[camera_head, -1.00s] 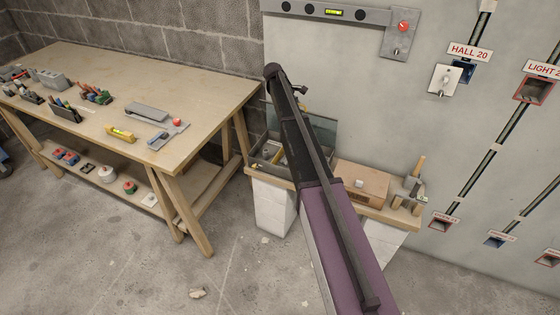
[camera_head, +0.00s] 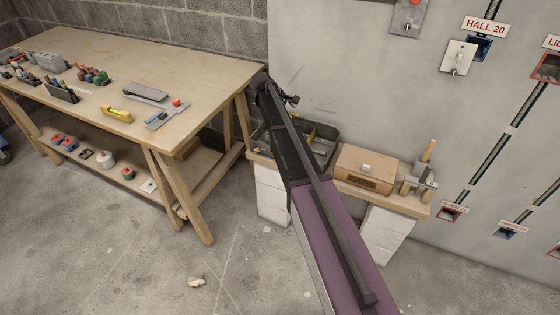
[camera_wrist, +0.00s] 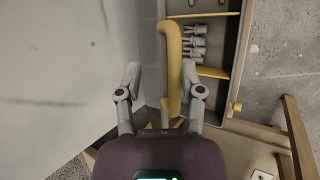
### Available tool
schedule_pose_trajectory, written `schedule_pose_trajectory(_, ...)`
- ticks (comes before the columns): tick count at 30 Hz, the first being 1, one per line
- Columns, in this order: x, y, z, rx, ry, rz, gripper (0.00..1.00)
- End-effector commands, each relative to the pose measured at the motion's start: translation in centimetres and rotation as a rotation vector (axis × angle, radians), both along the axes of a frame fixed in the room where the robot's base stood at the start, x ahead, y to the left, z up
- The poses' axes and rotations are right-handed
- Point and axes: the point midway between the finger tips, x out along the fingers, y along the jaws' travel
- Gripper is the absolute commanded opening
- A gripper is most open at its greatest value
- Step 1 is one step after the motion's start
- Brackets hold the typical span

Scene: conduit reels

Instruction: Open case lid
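The grey case (camera_head: 322,160) stands open on a low plank bench by the wall. The arm hides part of it in the head view. In the wrist view the open case (camera_wrist: 238,50) shows grey sockets (camera_wrist: 194,45) and yellow dividers inside. A grey-green panel (camera_wrist: 150,55), seemingly the lid, stands at its left side. A curved yellow bar (camera_wrist: 172,75) lies between the fingers in the picture, nearer the right one. My gripper (camera_wrist: 162,82) is open; its fingers are well apart with no visible grip on anything. I cannot tell whether the right finger touches the bar.
A brown wooden box (camera_head: 366,168) and a mallet (camera_head: 428,152) in a holder share the low bench (camera_head: 400,198). A large wooden workbench (camera_head: 190,85) with tools stands at the left. The wall panel (camera_head: 350,70) is close behind the case. The concrete floor in front is mostly clear.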

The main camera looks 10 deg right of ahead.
Motion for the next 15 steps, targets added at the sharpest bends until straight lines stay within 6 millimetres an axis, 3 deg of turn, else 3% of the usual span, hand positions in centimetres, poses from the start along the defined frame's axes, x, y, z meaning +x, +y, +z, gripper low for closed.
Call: schedule_pose_trajectory(15,-2.2,1.5,-3.3,-0.089,-0.122,0.001,0.50)
